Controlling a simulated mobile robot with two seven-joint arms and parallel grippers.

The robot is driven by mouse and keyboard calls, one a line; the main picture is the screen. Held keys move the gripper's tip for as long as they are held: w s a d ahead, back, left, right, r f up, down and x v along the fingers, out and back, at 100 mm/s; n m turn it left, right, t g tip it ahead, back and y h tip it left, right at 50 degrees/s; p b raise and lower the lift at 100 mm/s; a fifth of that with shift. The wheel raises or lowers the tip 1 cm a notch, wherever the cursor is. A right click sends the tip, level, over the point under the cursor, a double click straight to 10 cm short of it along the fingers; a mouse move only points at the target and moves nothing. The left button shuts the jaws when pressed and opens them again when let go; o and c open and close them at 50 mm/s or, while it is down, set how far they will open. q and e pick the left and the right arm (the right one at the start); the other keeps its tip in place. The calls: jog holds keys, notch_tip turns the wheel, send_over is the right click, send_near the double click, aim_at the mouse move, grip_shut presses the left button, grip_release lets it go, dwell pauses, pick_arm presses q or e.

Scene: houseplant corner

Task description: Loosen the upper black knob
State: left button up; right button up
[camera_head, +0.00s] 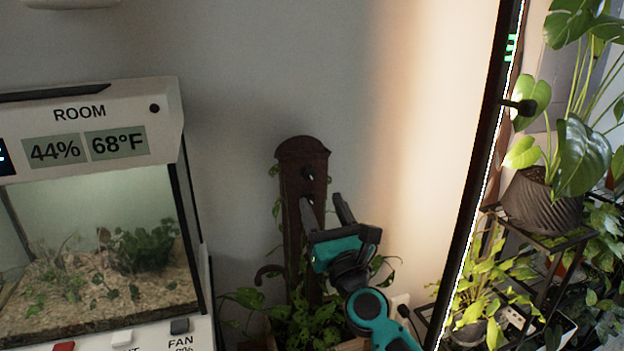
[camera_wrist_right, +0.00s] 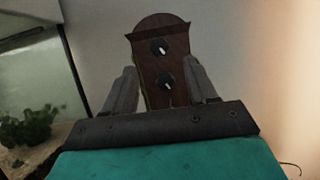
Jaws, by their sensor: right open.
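The upper black knob (camera_wrist_right: 159,46) sits near the top of a dark brown wooden post (camera_wrist_right: 150,28) and has a white mark on its face. It also shows in the head view (camera_head: 309,174). A similar lower knob (camera_wrist_right: 165,81) is below it. My right gripper (camera_head: 321,198) is open in front of the post, with its fingertips a little below the upper knob in the head view. In the wrist view its fingers (camera_wrist_right: 160,66) stand on either side of the post, with nothing between them gripped. My left gripper is not in view.
A terrarium with a display panel (camera_head: 80,112) stands at the left. A leafy plant (camera_head: 305,325) grows around the post's foot. A tall dark-edged lit frame (camera_head: 487,150) and potted plants (camera_head: 540,203) are at the right. The wall above the post is clear.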

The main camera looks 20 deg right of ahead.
aim_at(309, 177)
jog(key=x, duration=0.7)
jog(key=shift+f, duration=0.1)
jog(key=c, duration=1.1)
